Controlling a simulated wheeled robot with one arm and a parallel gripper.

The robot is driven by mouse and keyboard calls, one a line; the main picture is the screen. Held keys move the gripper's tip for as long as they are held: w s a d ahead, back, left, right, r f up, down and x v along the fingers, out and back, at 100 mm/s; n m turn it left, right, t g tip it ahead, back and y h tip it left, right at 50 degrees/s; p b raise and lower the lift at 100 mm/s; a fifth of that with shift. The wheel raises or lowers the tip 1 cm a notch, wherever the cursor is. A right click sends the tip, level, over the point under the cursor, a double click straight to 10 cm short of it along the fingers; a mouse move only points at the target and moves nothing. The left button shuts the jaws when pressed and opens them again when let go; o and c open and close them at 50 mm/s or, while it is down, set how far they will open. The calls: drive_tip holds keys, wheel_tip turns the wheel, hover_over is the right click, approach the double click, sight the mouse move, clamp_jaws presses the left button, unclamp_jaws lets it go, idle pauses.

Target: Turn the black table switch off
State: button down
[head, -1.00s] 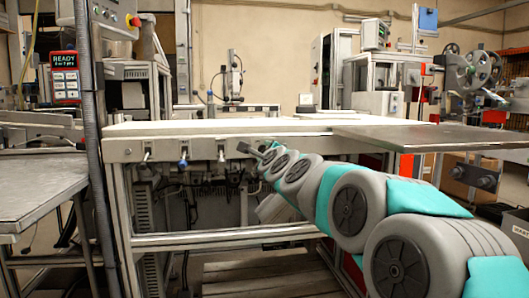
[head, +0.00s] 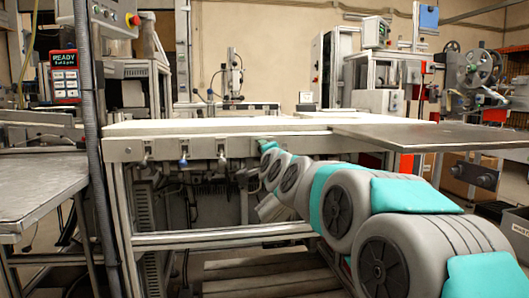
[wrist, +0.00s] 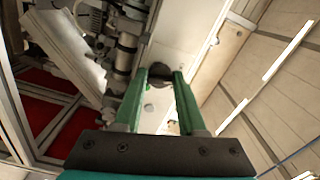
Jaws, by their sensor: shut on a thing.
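The black table switch (wrist: 160,70) shows in the wrist view as a dark rounded knob on a pale panel. It sits between the tips of my gripper (wrist: 161,78), whose two green fingers are closed on its sides. In the head view my gripper (head: 264,144) is at the front edge of the white-topped table (head: 210,128), right of the other switches. The black switch is hidden there behind my gripper and wrist, and its on or off position cannot be told.
A grey plate (head: 430,137) juts out at right above my arm. A metal bench (head: 40,190) stands at left.

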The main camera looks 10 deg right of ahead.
drive_tip(key=shift+f+n+b, duration=0.15)
drive_tip(key=shift+n+b, duration=0.15)
drive_tip(key=shift+n, duration=1.6)
drive_tip(key=c, duration=0.5)
unclamp_jaws()
drive_tip(key=shift+s, duration=0.1)
drive_tip(key=s, duration=0.7)
drive_tip(key=shift+s, duration=0.3)
